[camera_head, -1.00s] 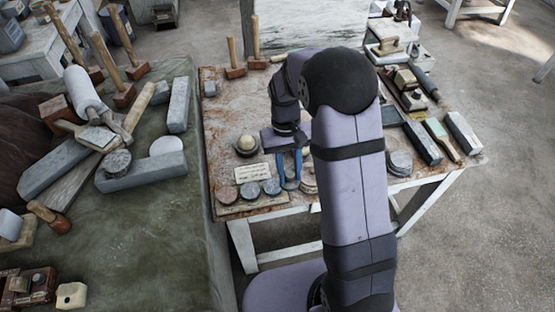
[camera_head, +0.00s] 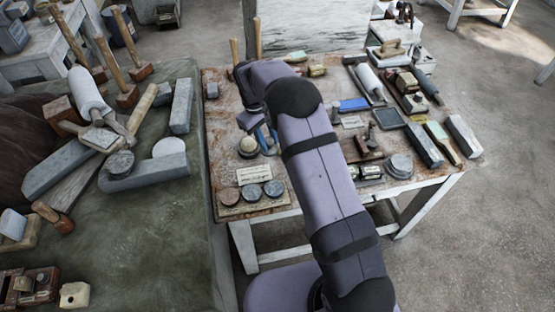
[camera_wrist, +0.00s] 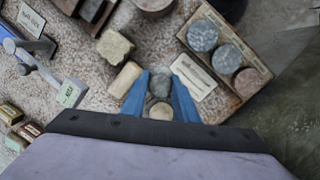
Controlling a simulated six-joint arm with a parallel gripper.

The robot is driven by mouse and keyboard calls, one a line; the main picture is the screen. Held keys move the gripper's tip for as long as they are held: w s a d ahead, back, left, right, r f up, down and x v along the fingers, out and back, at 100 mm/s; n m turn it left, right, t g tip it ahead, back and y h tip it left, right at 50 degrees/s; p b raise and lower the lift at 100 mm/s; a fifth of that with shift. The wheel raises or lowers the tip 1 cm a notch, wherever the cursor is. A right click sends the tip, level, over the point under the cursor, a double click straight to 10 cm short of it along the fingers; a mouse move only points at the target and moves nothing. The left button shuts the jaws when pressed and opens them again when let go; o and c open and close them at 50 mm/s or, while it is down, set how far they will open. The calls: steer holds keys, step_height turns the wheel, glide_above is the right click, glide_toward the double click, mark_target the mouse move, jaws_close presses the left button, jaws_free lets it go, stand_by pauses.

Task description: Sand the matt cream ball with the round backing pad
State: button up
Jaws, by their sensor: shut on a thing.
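The cream ball (camera_head: 248,143) sits on a dark round base near the left side of the table in the head view. My gripper (camera_head: 266,138) is just right of it, largely hidden behind my arm. In the wrist view my gripper (camera_wrist: 160,88) has two blue fingers shut on a grey rounded piece (camera_wrist: 160,84), which seems to be the round backing pad. A pale round shape (camera_wrist: 160,112) shows between the fingers, nearer the palm; I cannot tell whether it is the ball or part of the pad. Contact between pad and ball cannot be made out.
A rack (camera_head: 253,203) with three round discs lies at the table's front edge, a white card (camera_head: 253,174) behind it. Stacked grey discs (camera_head: 399,166), a blue block (camera_head: 353,105) and other tools crowd the right side. A pale block (camera_wrist: 126,79) lies beside the fingers in the wrist view.

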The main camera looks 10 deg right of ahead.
steer(key=w+a+r+n+t+y, duration=0.1)
steer(key=w+r+n, duration=0.4)
steer(key=n, duration=1.5)
steer(key=w+t+y, duration=0.1)
steer(key=w+y, duration=0.1)
steer(key=w, duration=0.1)
steer(key=shift+t, duration=0.4)
steer(key=shift+a+n, duration=0.15)
steer(key=shift+n, duration=0.15)
steer(key=shift+a+f+b, duration=0.25)
steer(key=shift+f+b, duration=0.25)
steer(key=shift+f, duration=0.3)
steer(key=shift+a+f+b, duration=0.2)
steer(key=shift+f+b, duration=0.3)
steer(key=shift+f, duration=0.25)
steer(key=shift+a+f+b, duration=0.25)
steer(key=shift+f+b, duration=0.25)
steer(key=shift+f, duration=0.3)
steer(key=shift+s+f, duration=0.1)
steer(key=shift+a+f+b, duration=0.2)
steer(key=shift+f+b, duration=0.2)
steer(key=shift+f, duration=0.1)
steer(key=shift+a+f+b, duration=0.15)
steer(key=shift+f+b, duration=0.25)
steer(key=shift+f, duration=0.2)
